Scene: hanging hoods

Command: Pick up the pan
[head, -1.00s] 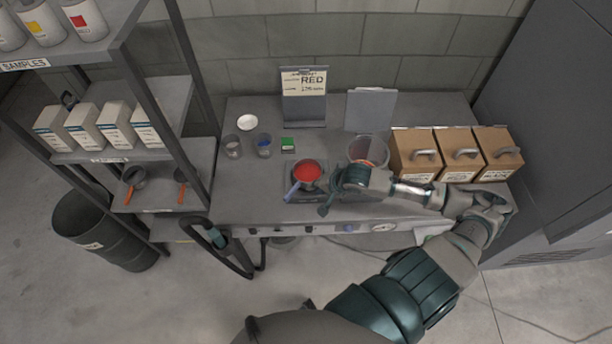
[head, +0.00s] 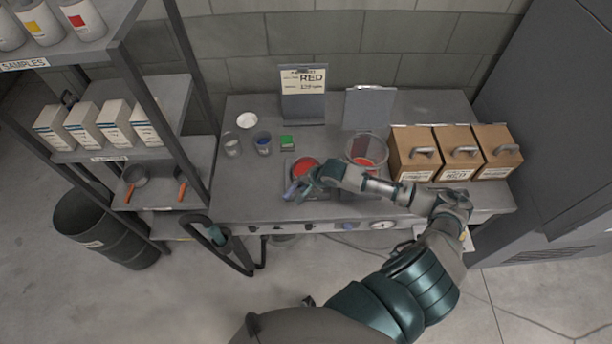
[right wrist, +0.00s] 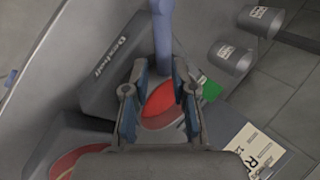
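The pan (head: 305,167) holds red contents and sits on a dark flat device on the bench. Its blue-purple handle (head: 291,194) points toward the front left. In the right wrist view, the pan's red contents (right wrist: 160,100) show between the two spread fingers (right wrist: 163,70). The handle (right wrist: 163,35) runs up past the fingertips. The gripper looks open; whether a finger touches the handle I cannot tell. My left gripper is not in view.
A clear container with red contents (head: 367,150) stands right of the pan. Brown boxes (head: 414,152) line the bench's right side. Cups (head: 263,143) and a green item (head: 287,141) are behind left. A RED sign (head: 303,95) stands at the back. The bench's front left (head: 245,205) is clear.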

